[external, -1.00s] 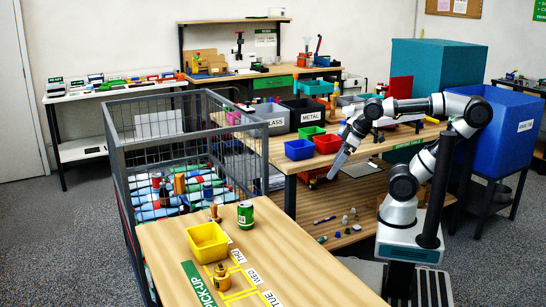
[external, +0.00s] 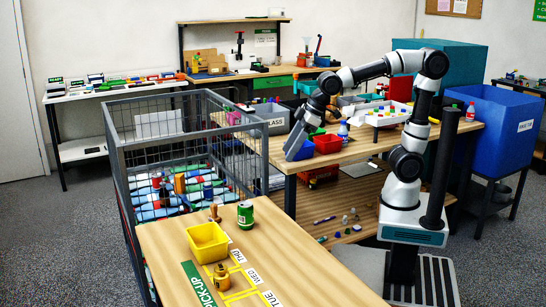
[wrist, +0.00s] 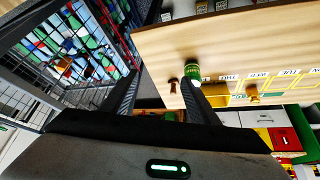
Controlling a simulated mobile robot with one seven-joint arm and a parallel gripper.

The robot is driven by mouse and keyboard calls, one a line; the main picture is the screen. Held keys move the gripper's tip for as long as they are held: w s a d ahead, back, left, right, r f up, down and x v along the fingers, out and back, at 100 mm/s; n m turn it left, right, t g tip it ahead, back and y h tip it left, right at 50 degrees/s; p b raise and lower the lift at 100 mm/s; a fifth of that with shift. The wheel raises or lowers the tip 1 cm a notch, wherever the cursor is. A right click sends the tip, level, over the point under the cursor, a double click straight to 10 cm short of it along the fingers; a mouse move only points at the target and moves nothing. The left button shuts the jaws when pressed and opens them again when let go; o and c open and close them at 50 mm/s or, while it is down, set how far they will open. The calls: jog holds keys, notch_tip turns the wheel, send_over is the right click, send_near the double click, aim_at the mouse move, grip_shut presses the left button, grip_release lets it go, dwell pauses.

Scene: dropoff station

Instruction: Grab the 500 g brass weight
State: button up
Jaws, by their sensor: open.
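The brass weight (external: 221,278) stands on the near wooden table, just in front of the yellow bin. In the wrist view the small golden-brown weight (wrist: 253,91) shows to the right, beyond my right finger. My gripper (external: 294,150) is open and empty. It hangs over the left end of the long bench by the blue and red bins, well behind and to the right of the weight. In the wrist view my gripper's fingers (wrist: 158,95) stand apart with nothing between them.
The near table (external: 300,272) also holds a yellow bin (external: 208,243), a green can (external: 245,214), a small brown object (external: 214,212) and day labels. A wire cage (external: 115,165) of bottles stands behind it. The near table's right part is clear.

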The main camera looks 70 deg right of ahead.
jog(key=w+a+r+n+y+p, duration=0.1)
jog(key=w+a+p, duration=0.1)
jog(key=a, duration=0.5)
jog(key=w+a+r+n+p, duration=0.2)
jog(key=w+a, duration=0.1)
jog(key=a, duration=0.4)
jog(key=n+g+y+p, duration=0.2)
jog(key=n+p, duration=0.2)
jog(key=p, duration=0.2)
send_near(223, 266)
jog(key=x, duration=0.5)
jog(key=shift+w+f, duration=0.2)
jog(key=shift+w, duration=0.25)
jog(key=shift+s+x, duration=0.2)
jog(key=shift+x, duration=1.35)
jog(key=shift+s+x, duration=0.25)
jog(key=shift+x, duration=1.35)
jog(key=shift+a+f, duration=0.1)
jog(key=c, duration=1.3)
grip_shut()
